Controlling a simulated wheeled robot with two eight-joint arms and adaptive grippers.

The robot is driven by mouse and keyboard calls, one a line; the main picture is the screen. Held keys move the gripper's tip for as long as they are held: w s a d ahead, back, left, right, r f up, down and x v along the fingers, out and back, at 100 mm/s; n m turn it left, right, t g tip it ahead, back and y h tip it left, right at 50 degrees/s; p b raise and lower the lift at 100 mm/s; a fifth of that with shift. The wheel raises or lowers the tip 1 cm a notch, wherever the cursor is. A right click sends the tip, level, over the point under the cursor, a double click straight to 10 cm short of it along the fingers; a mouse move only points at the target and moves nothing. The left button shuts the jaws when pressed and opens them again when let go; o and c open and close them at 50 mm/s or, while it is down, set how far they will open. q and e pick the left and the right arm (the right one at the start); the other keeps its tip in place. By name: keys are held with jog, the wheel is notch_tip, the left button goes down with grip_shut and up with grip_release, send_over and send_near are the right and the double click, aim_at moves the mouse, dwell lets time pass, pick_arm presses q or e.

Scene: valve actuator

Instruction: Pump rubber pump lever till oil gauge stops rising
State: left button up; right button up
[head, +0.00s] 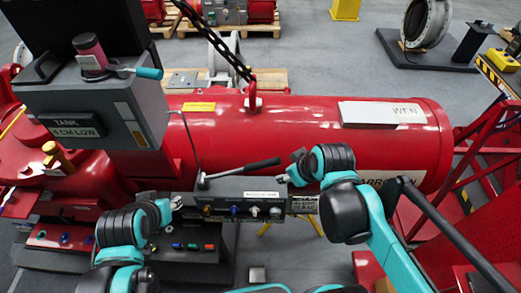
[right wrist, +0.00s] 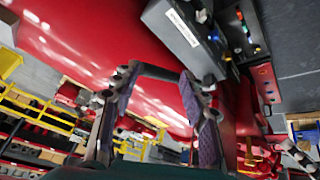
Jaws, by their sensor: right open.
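The pump lever, a rod with a black grip (head: 250,167), rises at a slant above a grey control box (head: 222,208), its free end to the right. My right gripper (head: 284,180) is open and empty just right of and below the grip's end, apart from it. In the right wrist view its two fingers (right wrist: 157,80) are spread, with the grey box (right wrist: 182,35) beyond them. My left gripper (head: 176,203) is at the left end of the box; its fingers are too small to read. No oil gauge reading can be made out.
A large red cylinder (head: 300,128) lies behind the box. A grey tank unit (head: 85,115) with a "TANK" label stands at left. A lower panel with coloured knobs (head: 192,246) is below the box. Red lattice framing (head: 480,160) is at right.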

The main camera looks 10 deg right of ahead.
aim_at(264, 163)
jog(key=w+a+f+n+g+y, duration=0.1)
jog(key=w+n, duration=0.2)
jog(key=n, duration=0.1)
jog(key=w+a+f+n+g+y, duration=0.1)
jog(key=w+f+n, duration=0.1)
jog(key=w+n, duration=0.1)
jog(key=w+a+f+n+y, duration=0.1)
jog(key=w+n, duration=0.2)
jog(key=n, duration=0.2)
jog(key=shift+w+a+f+g, duration=0.15)
jog(key=shift+w+g, duration=0.25)
jog(key=b+x, duration=0.1)
jog(key=x, duration=0.6)
jog(key=shift+a+f, duration=0.2)
jog(key=shift+f, duration=0.15)
jog(key=shift+c, duration=0.3)
grip_shut()
